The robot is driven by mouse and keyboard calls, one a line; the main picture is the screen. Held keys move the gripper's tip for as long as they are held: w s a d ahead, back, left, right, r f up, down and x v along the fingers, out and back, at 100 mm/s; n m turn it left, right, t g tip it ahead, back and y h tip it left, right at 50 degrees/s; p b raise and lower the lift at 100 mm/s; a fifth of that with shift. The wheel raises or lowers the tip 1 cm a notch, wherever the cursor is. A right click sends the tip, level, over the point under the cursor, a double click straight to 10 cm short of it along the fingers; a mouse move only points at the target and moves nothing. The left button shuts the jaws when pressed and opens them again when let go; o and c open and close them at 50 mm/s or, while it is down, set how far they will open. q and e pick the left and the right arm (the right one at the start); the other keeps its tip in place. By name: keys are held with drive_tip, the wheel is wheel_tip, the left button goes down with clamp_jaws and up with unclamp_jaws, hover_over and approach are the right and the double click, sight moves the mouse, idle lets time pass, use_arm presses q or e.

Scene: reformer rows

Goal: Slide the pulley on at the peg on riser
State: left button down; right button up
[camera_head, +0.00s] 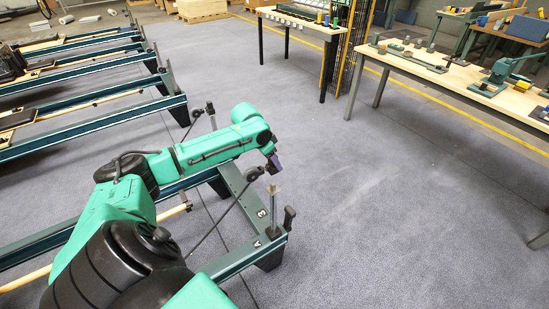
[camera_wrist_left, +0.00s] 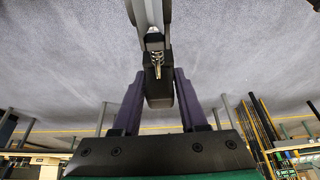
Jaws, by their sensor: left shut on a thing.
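My left gripper (camera_head: 274,164) reaches over the near end of the closest reformer frame, pointing down. In the left wrist view its purple fingers (camera_wrist_left: 157,82) are shut on a dark block, which I take to be the pulley (camera_wrist_left: 158,93), seen edge-on with a small metal fitting at its far end. A pale-topped upright riser (camera_head: 272,193) stands just below the gripper. I cannot tell whether the pulley touches the peg. A dark round piece (camera_head: 254,174) with a thin dark line running down-left shows beside the fingers. My right gripper is out of view.
A dark-capped corner post (camera_head: 289,214) stands right of the riser. More reformer frames (camera_head: 85,125) lie behind at left. A workbench (camera_head: 460,75) stands at upper right. The floor to the right is clear.

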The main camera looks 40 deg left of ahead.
sight(274, 172)
use_arm(q)
wheel_tip(274, 172, down, 6)
drive_tip(key=shift+r+b, duration=0.2)
drive_tip(key=shift+b, duration=0.9)
drive_tip(key=shift+p, duration=0.6)
drive_tip(key=shift+p, duration=0.45)
idle(0.3)
drive_tip(key=shift+p, duration=0.5)
